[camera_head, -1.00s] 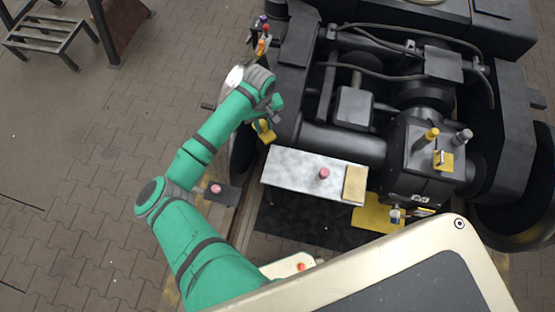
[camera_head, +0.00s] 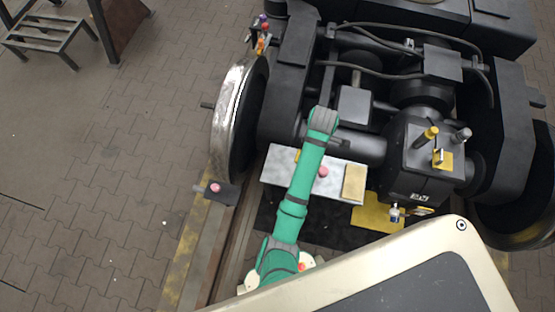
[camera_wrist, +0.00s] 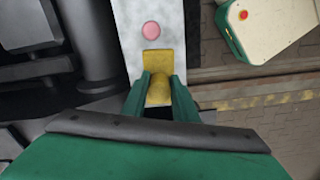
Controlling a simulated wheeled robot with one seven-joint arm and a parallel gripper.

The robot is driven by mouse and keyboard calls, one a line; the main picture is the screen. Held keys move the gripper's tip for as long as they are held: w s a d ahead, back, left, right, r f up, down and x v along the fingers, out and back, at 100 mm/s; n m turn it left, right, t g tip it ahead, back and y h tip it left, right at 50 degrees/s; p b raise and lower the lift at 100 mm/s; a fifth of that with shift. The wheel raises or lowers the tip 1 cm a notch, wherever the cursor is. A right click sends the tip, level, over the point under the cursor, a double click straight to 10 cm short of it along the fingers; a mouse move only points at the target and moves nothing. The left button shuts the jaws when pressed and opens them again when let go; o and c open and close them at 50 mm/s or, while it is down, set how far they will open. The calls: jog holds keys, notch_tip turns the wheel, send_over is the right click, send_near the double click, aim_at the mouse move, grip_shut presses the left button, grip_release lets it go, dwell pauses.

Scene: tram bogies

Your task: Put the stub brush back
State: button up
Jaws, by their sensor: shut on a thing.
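A yellow piece (camera_wrist: 158,62) with a flat plate and a short round stub, which I take for the stub brush, is between my gripper's fingers in the wrist view. My gripper (camera_wrist: 160,82) is shut on the stub. A sliver of the yellow piece also shows beside my arm in the head view (camera_head: 298,155). It is over the left end of a pale grey shelf (camera_head: 277,165). I cannot tell whether it touches the shelf. My arm hides most of it in the head view.
A pink knob (camera_head: 323,171) stands mid-shelf, with a tan pad (camera_head: 354,182) at the right end. Black bogie parts (camera_head: 345,138) crowd behind. A metal wheel (camera_head: 232,120) is left. Another yellow plate with a clip (camera_head: 443,160) sits on the gearbox.

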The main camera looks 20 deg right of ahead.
jog(key=shift+n, duration=0.5)
jog(key=shift+w+a+f, duration=1.3)
jog(key=shift+a+f, duration=0.35)
jog(key=shift+f, duration=0.85)
jog(key=shift+w+a+f, duration=1.3)
jog(key=shift+a+f, duration=0.3)
jog(key=shift+f, duration=0.85)
jog(key=shift+w+a+f, duration=1.3)
jog(key=shift+a+f, duration=0.35)
jog(key=shift+f, duration=0.85)
jog(key=shift+f, duration=0.1)
jog(key=o, duration=1.1)
